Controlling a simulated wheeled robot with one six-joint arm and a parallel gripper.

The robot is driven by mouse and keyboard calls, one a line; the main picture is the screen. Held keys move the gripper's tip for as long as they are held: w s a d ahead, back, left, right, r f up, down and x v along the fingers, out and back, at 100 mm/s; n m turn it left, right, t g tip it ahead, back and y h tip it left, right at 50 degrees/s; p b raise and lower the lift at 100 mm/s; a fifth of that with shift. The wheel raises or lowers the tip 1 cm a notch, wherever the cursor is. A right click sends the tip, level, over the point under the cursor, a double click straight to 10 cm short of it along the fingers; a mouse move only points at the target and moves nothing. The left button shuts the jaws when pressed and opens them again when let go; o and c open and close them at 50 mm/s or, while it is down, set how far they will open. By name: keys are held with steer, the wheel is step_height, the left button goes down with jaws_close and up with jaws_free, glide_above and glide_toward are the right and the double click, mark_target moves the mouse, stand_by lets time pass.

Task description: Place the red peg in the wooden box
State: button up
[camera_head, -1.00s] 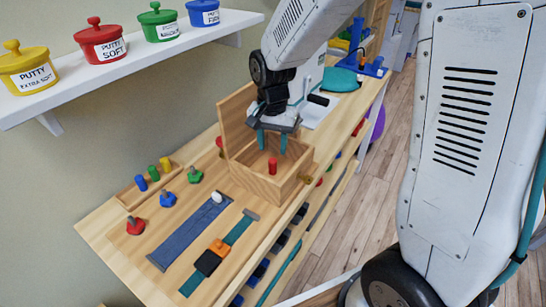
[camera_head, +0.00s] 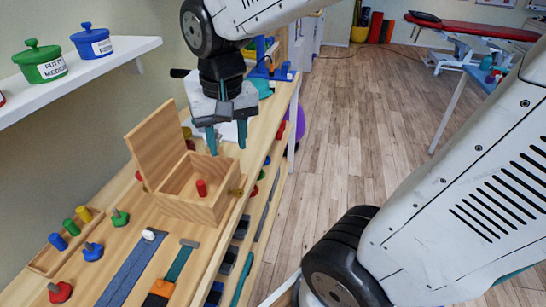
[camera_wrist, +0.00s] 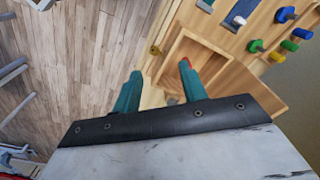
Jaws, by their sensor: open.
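The wooden box (camera_head: 178,207) stands on the bench with its lid (camera_head: 157,143) raised. The red peg (camera_head: 201,187) stands upright inside the box, apart from my gripper. My gripper (camera_head: 226,138) is open and empty, above the box, its teal fingers pointing down. In the wrist view the box (camera_wrist: 203,51) lies beyond my fingers (camera_wrist: 160,69). A small bit of red shows at one fingertip there, and most of the peg is hidden.
Green, yellow and blue pegs and coloured knobs lie left of the box, with a wooden tray (camera_head: 45,268). A blue strap (camera_head: 130,270) lies in front. A shelf (camera_head: 80,78) with putty tubs overhangs the left. Wooden floor (camera_head: 340,120) is open on the right.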

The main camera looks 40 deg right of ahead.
steer(key=s+d+r+n, duration=0.1)
steer(key=s+n, duration=0.2)
steer(key=s, duration=0.9)
steer(key=shift+d+r+n, duration=0.2)
steer(key=shift+r+n, duration=0.1)
steer(key=shift+w+t, duration=0.1)
steer(key=shift+t, duration=0.2)
